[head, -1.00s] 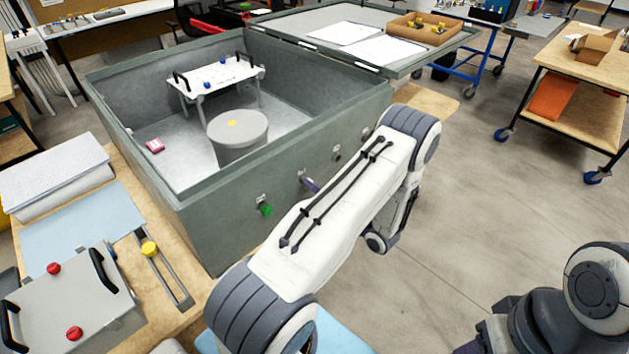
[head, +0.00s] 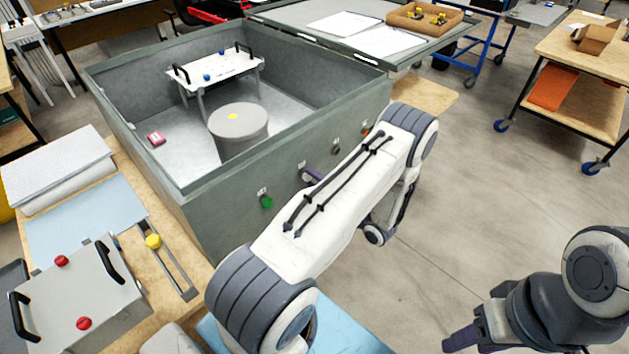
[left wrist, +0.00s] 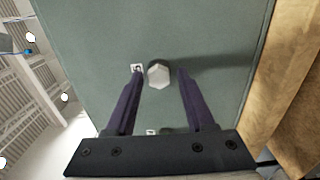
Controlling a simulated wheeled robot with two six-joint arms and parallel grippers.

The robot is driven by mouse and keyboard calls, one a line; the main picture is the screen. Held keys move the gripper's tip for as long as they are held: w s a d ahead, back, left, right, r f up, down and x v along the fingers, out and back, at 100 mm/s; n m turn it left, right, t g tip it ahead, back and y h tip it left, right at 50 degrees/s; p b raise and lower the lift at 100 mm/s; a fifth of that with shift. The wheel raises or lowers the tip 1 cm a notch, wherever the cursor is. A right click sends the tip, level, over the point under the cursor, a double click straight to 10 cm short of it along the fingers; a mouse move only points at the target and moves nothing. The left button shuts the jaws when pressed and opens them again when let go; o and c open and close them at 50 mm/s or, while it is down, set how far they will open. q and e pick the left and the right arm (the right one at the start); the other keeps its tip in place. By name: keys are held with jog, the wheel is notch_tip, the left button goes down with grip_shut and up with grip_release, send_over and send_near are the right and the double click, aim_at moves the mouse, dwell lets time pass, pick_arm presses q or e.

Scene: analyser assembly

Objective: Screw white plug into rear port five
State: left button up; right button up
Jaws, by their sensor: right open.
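The white plug (left wrist: 159,74) is a hexagonal head at the green-grey box wall in the left wrist view. It sits between the two purple fingertips of my left gripper (left wrist: 160,73), with a gap on each side, so the gripper is open around it. How deep it sits cannot be told. In the head view my forearm hides the plug; only a purple finger of my left gripper (head: 314,176) shows by the wall. My right gripper (head: 458,343) is open at the bottom edge, partly cut off, away from the box.
The open box (head: 190,226) has a green plug (head: 267,202), a dark port (head: 336,149) and an orange one (head: 366,130) along this wall. A grey drum (head: 238,138) stands inside. A grey case (head: 85,300) lies on the left bench.

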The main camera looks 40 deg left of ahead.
pick_arm(q)
jog(key=n+b, duration=0.1)
jog(key=n, duration=0.5)
jog(key=shift+b, duration=0.3)
jog(key=n+b, duration=0.2)
jog(key=n, duration=0.4)
jog(key=n+b, duration=0.2)
jog(key=n, duration=0.2)
jog(key=shift+n, duration=0.3)
jog(key=n+b, duration=0.3)
jog(key=n, duration=0.3)
jog(key=shift+b, duration=0.4)
jog(key=shift+r+n, duration=0.25)
jog(key=shift+n, duration=0.45)
jog(key=shift+s, duration=0.1)
grip_shut()
jog(key=shift+t+b, duration=0.4)
